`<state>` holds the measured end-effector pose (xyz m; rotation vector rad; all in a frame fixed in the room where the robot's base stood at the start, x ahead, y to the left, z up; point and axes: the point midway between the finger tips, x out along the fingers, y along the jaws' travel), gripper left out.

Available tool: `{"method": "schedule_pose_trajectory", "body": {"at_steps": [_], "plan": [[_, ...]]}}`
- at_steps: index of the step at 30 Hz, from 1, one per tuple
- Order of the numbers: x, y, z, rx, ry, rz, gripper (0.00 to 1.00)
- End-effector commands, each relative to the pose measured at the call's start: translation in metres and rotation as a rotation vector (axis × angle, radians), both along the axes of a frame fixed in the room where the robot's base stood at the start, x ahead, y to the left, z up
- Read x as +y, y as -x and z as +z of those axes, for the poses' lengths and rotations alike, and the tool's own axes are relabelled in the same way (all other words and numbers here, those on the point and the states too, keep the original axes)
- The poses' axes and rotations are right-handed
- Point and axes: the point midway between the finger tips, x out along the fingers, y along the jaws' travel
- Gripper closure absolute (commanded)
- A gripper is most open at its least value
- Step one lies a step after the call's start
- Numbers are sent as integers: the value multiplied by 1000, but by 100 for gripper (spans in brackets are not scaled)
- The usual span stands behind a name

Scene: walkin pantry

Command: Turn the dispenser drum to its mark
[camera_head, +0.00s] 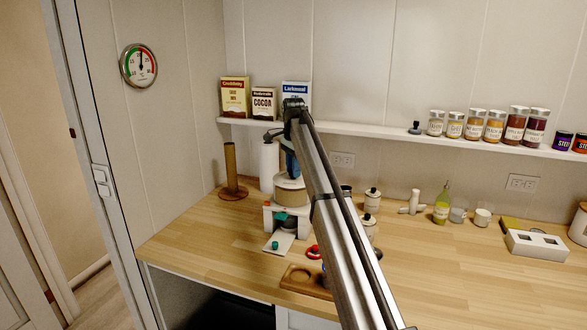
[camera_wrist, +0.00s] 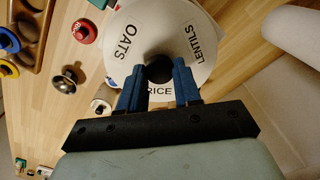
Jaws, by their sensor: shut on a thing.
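The dispenser drum (camera_head: 291,194) stands on a white stand (camera_head: 268,219) on the wooden counter, partly hidden by my arm. In the wrist view the drum's white top (camera_wrist: 128,62) carries the words OATS at the left, LENTILS at the right and RICE at the near side. A round black knob (camera_wrist: 160,66) is at its centre. My gripper (camera_wrist: 160,78) is shut on this knob, one blue finger on each side. In the head view my gripper (camera_head: 291,165) points down over the drum.
A paper-towel post (camera_head: 231,170) and a white cylinder (camera_head: 269,165) stand left of and behind the drum. A wooden tray (camera_head: 300,283), a red ring-shaped thing (camera_head: 313,252) and jars (camera_head: 372,200) are close by. The shelf (camera_head: 400,126) runs behind. The counter's left front is clear.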

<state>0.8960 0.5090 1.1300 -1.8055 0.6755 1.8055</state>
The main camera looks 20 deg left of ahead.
Motion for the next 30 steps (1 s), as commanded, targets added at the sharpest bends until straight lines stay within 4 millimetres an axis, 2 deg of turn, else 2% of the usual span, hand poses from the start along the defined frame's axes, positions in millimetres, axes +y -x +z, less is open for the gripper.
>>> {"method": "schedule_pose_trajectory", "body": {"at_steps": [30], "plan": [[2,-2,1,-1,0,932,100]]}}
